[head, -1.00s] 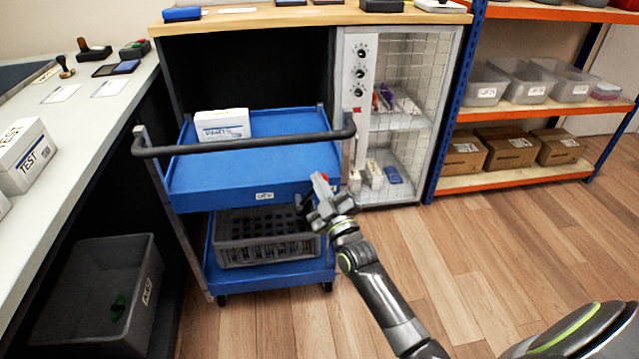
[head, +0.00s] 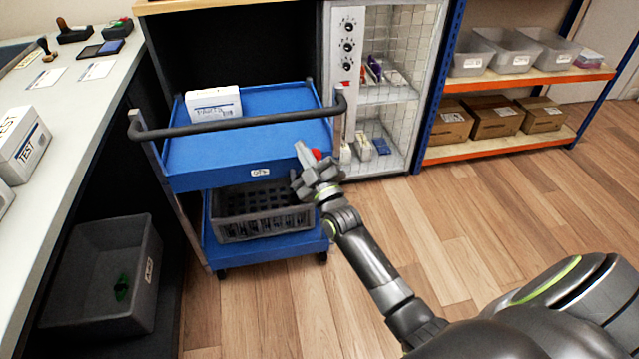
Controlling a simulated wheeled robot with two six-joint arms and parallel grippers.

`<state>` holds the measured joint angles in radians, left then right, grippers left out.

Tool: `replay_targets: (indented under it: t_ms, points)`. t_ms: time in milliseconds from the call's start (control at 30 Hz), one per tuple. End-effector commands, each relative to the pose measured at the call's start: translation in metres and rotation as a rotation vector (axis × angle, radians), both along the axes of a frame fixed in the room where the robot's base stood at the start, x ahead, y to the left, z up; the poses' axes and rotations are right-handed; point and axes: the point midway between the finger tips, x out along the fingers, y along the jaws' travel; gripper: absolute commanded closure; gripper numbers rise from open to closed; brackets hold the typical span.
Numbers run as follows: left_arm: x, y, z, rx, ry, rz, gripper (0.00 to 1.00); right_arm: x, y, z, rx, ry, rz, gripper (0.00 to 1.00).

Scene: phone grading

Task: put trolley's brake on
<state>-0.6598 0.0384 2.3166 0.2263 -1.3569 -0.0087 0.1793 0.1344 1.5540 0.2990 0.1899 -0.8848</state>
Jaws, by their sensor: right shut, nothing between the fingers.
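The blue two-tier trolley (head: 190,178) stands in front of the wooden-topped bench, with a dark push handle (head: 235,123) across its near side. A small red knob (head: 317,154) shows at the right end of its top tier; its lever or mount is hidden behind my right gripper. My right gripper (head: 301,149) is shut and empty, its fingers pointing up just left of the red knob in the picture. I cannot tell whether they touch it. My left gripper is not in view.
A white box (head: 213,104) lies on the top tier and a grey crate (head: 262,226) on the lower one. A mesh-door cabinet (head: 404,60) stands close at right. A grey bin (head: 85,305) is under the left counter (head: 75,110). Floor at right is clear.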

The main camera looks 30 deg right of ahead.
Motion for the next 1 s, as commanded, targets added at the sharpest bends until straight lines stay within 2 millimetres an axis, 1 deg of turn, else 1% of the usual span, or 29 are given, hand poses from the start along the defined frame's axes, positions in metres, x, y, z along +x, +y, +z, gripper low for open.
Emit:
replay_targets:
  t_ms: [100, 200, 300, 433, 633, 1000]
  points:
    - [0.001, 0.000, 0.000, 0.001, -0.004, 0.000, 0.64, -0.026, -0.001, -0.010, 0.000, 0.003, -0.001, 1.00]
    - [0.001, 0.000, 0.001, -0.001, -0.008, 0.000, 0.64, -0.046, -0.001, -0.017, -0.001, 0.003, -0.001, 1.00]
    - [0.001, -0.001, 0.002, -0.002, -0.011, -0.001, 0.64, -0.063, -0.002, -0.023, 0.001, 0.003, -0.001, 1.00]
    - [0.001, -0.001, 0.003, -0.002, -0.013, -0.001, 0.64, -0.081, -0.002, -0.028, 0.000, 0.002, -0.001, 1.00]
    - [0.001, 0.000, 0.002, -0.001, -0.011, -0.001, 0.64, -0.094, -0.002, -0.032, 0.001, 0.000, 0.000, 1.00]
    - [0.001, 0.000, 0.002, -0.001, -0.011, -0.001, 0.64, -0.095, -0.002, -0.032, 0.001, 0.000, 0.000, 1.00]
